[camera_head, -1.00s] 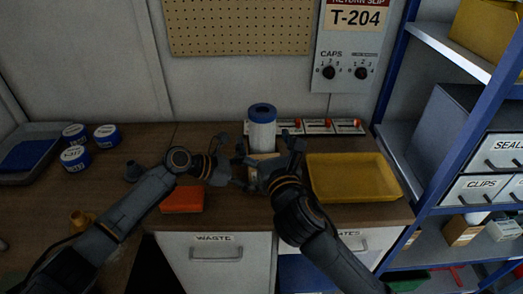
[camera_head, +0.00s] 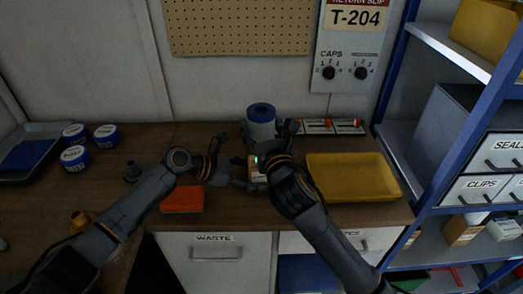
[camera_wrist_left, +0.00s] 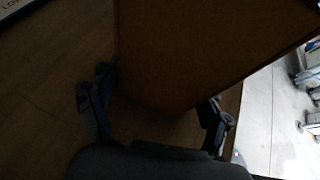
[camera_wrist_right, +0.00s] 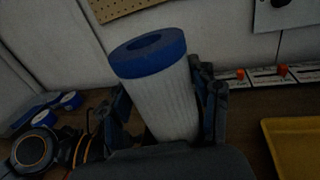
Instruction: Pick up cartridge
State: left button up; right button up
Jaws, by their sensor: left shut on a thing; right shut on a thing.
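The cartridge (camera_head: 261,115) is a white pleated cylinder with a blue ringed top, standing above the workbench. My right gripper (camera_head: 268,132) is shut on it, with a finger on each side of its body. In the right wrist view the cartridge (camera_wrist_right: 165,95) leans a little in the picture between the fingers (camera_wrist_right: 165,108). My left gripper (camera_head: 240,172) is lower and nearer, shut on a brown box (camera_head: 256,167). The box (camera_wrist_left: 200,50) fills much of the dark left wrist view. The cartridge's lower end is hidden behind the right gripper and the box.
A yellow tray (camera_head: 350,190) lies to the right, and a small red-orange block (camera_head: 182,200) lies to the left. A blue-framed shelf (camera_head: 440,150) bounds the right side.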

pick_arm(q)
jog(key=shift+f, duration=0.15)
pick_arm(e)
grip_shut()
jog(key=shift+r, duration=0.1)
notch_tip(320, 180, up, 18)
pick_arm(q)
jog(key=o, duration=0.8)
pick_arm(e)
jog(key=shift+w, duration=0.1)
pick_arm(q)
jog(key=shift+o, duration=0.2)
